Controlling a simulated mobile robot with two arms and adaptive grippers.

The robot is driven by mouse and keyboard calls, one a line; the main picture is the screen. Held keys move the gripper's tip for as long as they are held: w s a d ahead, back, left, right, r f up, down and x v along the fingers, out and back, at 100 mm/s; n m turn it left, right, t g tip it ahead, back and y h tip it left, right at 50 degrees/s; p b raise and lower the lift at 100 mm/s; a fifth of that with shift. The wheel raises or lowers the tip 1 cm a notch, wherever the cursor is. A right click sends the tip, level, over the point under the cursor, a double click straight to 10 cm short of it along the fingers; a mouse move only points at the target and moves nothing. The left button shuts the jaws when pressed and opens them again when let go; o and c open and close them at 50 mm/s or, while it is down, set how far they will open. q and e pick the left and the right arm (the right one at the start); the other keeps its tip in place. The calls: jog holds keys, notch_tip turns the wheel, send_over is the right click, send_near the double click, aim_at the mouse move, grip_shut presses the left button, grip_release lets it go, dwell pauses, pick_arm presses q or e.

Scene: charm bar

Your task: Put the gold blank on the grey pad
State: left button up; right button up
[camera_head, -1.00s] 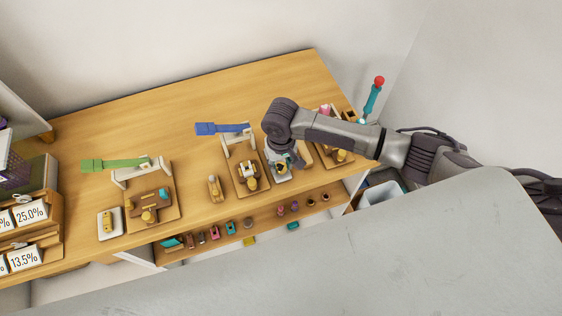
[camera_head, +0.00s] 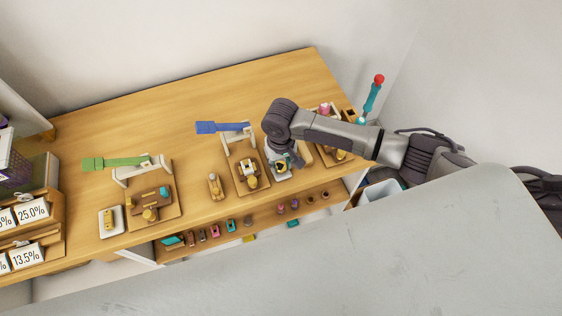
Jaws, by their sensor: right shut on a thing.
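My right gripper (camera_head: 282,163) reaches down over the right part of the wooden table. It is shut on a small gold piece that looks like the gold blank, though the fingers hide most of it. Directly beneath is a small light grey pad (camera_head: 283,179), partly covered by the gripper. I cannot tell whether the blank touches the pad. A second pale pad (camera_head: 104,232) at the left of the table bears another gold piece (camera_head: 109,218). My left gripper is not in view.
Wooden press stations with a green lever (camera_head: 112,163) and a blue lever (camera_head: 222,128) stand left of my right gripper. A gold-topped block (camera_head: 214,186) stands between them. A lower shelf (camera_head: 262,222) holds several small coloured items. The table's back is clear.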

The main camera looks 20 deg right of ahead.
jog(key=shift+f, duration=0.2)
dwell(0.3)
jog(key=o, duration=1)
notch_tip(320, 180, up, 12)
jog(key=shift+r, duration=0.1)
